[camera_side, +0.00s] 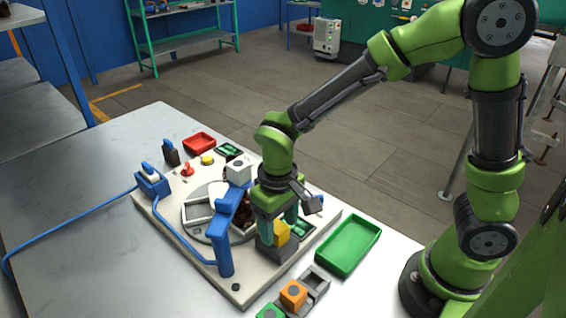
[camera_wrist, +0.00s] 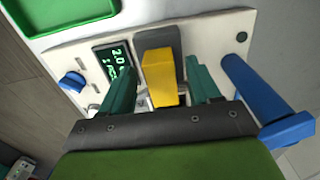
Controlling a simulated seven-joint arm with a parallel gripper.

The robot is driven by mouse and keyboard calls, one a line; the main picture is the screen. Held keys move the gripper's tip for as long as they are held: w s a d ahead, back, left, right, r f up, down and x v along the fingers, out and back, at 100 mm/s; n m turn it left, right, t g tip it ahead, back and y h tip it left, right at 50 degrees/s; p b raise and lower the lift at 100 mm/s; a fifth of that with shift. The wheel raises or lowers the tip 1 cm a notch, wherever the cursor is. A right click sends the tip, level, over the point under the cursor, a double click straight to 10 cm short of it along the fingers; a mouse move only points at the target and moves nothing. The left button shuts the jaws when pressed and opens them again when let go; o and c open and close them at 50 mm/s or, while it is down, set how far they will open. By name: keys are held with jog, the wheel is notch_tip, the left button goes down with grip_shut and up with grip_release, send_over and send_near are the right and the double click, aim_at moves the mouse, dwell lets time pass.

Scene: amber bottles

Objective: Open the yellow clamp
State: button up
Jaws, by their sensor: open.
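The yellow clamp (camera_side: 282,235) stands on a dark grey block at the near right part of the white board (camera_side: 238,290). In the wrist view the yellow clamp (camera_wrist: 161,78) shows as a yellow lever in front of its grey base (camera_wrist: 158,38). My gripper (camera_side: 278,226) points down over it; in the wrist view my gripper (camera_wrist: 160,85) has one teal finger on each side of the yellow lever, with visible gaps. The jaws are open. In the side view the fingers partly hide the clamp.
A blue post and arm (camera_side: 224,250) stand close left of my gripper, over a round grey turntable (camera_side: 193,213). A green digit display (camera_wrist: 113,60) lies beside the clamp. A green tray (camera_side: 348,245) and an orange block (camera_side: 293,294) are at the right.

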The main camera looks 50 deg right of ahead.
aim_at(277, 227)
notch_tip(277, 227, up, 17)
dwell(0.5)
jog(key=s+d+f+m+t+y, duration=0.1)
jog(key=s+d+m+t+y, duration=0.1)
jog(key=s+d+m+t, duration=0.2)
jog(key=s+d+t, duration=0.3)
jog(key=d, duration=0.4)
jog(key=shift+s+d, duration=0.15)
